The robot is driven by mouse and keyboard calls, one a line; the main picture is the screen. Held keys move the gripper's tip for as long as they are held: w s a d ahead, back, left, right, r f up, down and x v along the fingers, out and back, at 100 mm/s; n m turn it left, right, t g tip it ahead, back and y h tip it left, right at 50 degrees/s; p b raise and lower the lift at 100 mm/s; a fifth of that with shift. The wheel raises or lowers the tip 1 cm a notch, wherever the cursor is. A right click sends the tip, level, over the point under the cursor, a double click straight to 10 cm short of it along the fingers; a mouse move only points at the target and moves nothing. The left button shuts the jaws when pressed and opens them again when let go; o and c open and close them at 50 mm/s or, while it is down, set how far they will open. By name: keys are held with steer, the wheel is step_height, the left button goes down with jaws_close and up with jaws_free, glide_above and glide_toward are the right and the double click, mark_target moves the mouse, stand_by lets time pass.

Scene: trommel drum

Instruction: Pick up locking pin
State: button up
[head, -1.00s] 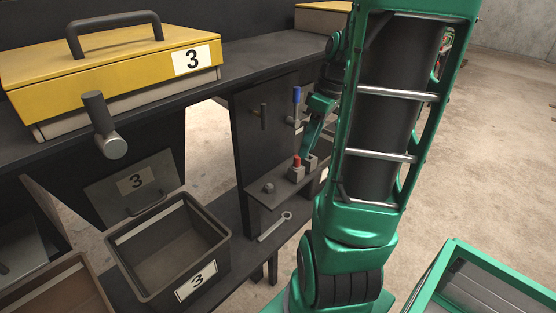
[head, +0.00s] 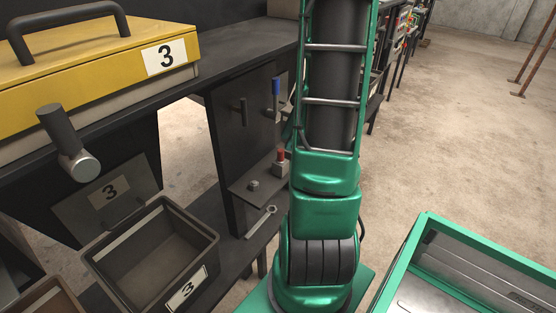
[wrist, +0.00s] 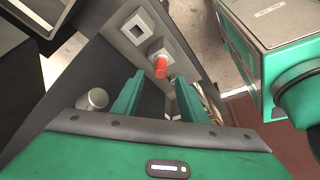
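The locking pin appears to be the red-topped piece (head: 281,155) set upright in a small grey block on the little side shelf (head: 262,188). In the wrist view the red top (wrist: 160,68) shows just beyond the fingertips, about midway between them. My gripper (wrist: 158,86) is open, with two green fingers apart and nothing seen between them. I cannot tell how far the fingers are from the pin.
A blue-handled lever (head: 276,95) is on the dark panel (head: 228,130). An open bin marked 3 (head: 150,255) and a yellow-lidded box (head: 95,55) stand left.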

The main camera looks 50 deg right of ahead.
mark_target(281, 150)
steer(key=x, duration=0.5)
steer(key=shift+a+r, duration=0.1)
steer(key=shift+c, duration=0.6)
jaws_close()
steer(key=shift+r, duration=0.1)
step_height(281, 150, up, 7)
steer(key=s+d, duration=1.1)
steer(key=d, duration=0.2)
steer(key=shift+s+d, duration=0.35)
